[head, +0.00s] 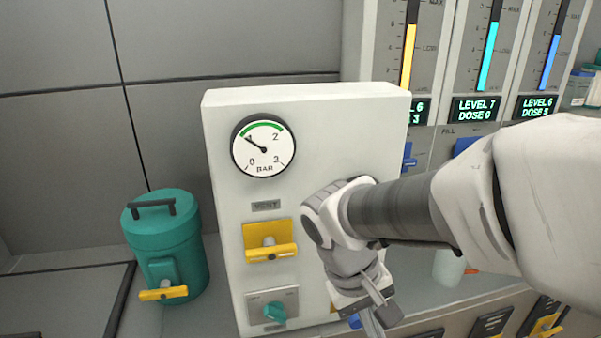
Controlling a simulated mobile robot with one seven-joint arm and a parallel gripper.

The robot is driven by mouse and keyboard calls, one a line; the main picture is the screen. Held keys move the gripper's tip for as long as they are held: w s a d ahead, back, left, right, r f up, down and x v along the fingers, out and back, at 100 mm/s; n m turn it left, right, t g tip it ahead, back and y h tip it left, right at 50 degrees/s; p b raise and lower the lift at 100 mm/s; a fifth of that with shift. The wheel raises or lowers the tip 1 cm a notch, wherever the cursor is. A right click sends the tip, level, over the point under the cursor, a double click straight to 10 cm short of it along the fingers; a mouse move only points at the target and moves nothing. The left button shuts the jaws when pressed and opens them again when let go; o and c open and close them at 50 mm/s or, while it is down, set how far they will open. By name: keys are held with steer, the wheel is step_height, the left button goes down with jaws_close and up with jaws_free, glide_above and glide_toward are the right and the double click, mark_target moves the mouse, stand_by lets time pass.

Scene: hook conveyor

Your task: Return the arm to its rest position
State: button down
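My arm reaches in from the right edge of the head view and bends down in front of a white panel box. My gripper (372,318) hangs at the lower middle, pointing down, and its fingertips run to the bottom edge of the picture. I cannot tell whether its fingers are apart or closed. No held thing is visible. My arm hides part of the panel's right side and the counter behind it.
The white panel (330,130) carries a pressure gauge (263,146), a yellow vent lever (270,251) and a teal knob (274,312). A teal canister (165,240) stands left of it. Level columns (487,50) with displays stand behind, right. A whitish cup (449,267) sits below my arm.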

steer(key=s+d+r+m+t+y+p, duration=0.1)
steer(key=r+t+y, duration=0.1)
steer(key=r, duration=0.3)
steer(key=s+d+r+m+t+y+p, duration=0.1)
steer(key=s+r+t, duration=0.1)
steer(key=r+t, duration=0.2)
step_height(320, 180, up, 2)
steer(key=shift+s+d+r+m+y+p, duration=0.2)
steer(key=shift+s+d+m+y+p, duration=0.05)
steer(key=shift+d+m+y+p, duration=0.15)
steer(key=c, duration=1.6)
jaws_free()
